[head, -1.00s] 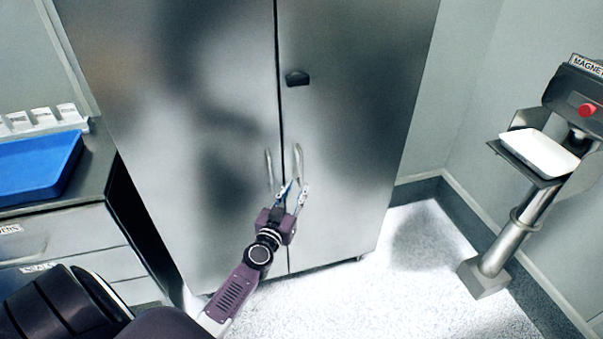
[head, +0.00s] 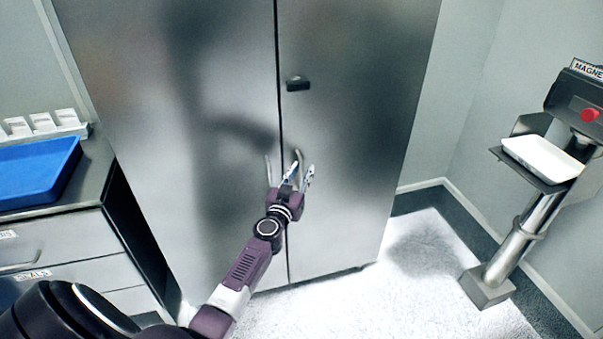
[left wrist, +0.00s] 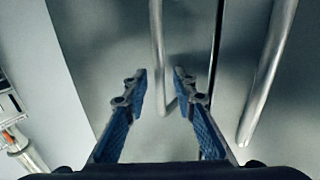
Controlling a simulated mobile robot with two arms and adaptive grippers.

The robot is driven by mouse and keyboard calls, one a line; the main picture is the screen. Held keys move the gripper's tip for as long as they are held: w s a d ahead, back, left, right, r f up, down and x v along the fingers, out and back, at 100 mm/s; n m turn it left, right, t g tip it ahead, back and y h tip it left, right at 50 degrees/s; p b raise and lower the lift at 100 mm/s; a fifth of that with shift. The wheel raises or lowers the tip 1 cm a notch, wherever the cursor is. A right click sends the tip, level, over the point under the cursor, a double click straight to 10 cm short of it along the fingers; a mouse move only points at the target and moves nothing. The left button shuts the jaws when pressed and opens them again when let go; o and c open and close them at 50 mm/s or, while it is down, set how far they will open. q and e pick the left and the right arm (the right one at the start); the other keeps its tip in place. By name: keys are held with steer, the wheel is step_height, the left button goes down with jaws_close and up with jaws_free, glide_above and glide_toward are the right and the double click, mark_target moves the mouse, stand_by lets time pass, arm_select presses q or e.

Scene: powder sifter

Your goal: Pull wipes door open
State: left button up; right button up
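A tall steel cabinet has two shut doors, a left door (head: 190,130) and a right door (head: 345,130), with a dark seam between them. No wipes label is readable on either. The left door's handle (head: 268,170) and the right door's handle (head: 299,158) are upright bars beside the seam. My left gripper (head: 300,176) is open and empty in front of the handles. In the left wrist view, the left handle (left wrist: 157,45) lines up between its fingertips (left wrist: 160,76); the right handle (left wrist: 268,75) lies outside, to the right. Contact cannot be told. My right gripper is not in view.
A black latch (head: 298,84) sits on the right door. At left, a counter with drawers (head: 70,245) holds a blue tray (head: 35,170). At right stands a metal post with a white tray (head: 543,157). The floor before the right door is clear.

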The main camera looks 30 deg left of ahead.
arm_select(q)
steer(key=shift+c, duration=0.5)
jaws_close()
steer(key=shift+d, duration=0.1)
